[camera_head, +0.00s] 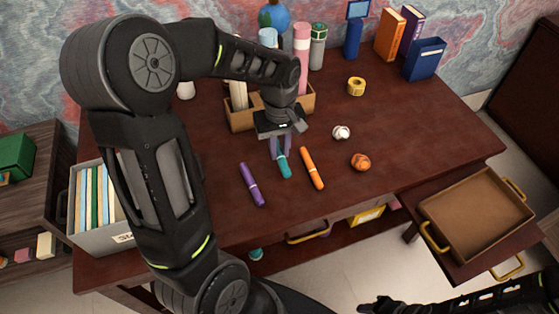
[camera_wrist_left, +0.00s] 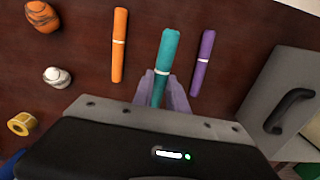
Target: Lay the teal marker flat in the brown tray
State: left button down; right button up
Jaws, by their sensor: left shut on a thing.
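The teal marker (camera_head: 284,167) lies on the dark red desk, between the purple marker (camera_head: 251,185) and the orange marker (camera_head: 312,168). My left gripper (camera_head: 281,153) points down at it and is shut on its upper part. In the left wrist view the teal marker (camera_wrist_left: 163,64) runs up from between the fingers (camera_wrist_left: 161,93). I cannot tell whether it is lifted off the desk. The brown tray (camera_head: 478,213) with yellow handles stands empty on a lower surface at the right. My right gripper is not clearly in view.
A wooden box (camera_head: 241,118) with bottles stands behind the left gripper. A grey file box (camera_head: 97,232) stands at left. The desk's right part is clear.

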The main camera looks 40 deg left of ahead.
aim_at(462, 222)
jog(key=i+l+z, duration=0.15)
jog(key=l, duration=0.25)
jog(key=l+z, duration=0.15)
jog(key=l, duration=0.3)
jog(key=i+l+z, duration=0.15)
jog(key=l, duration=0.2)
jog(key=i+l+z, duration=0.15)
jog(key=l, duration=0.25)
jog(key=i, duration=0.05)
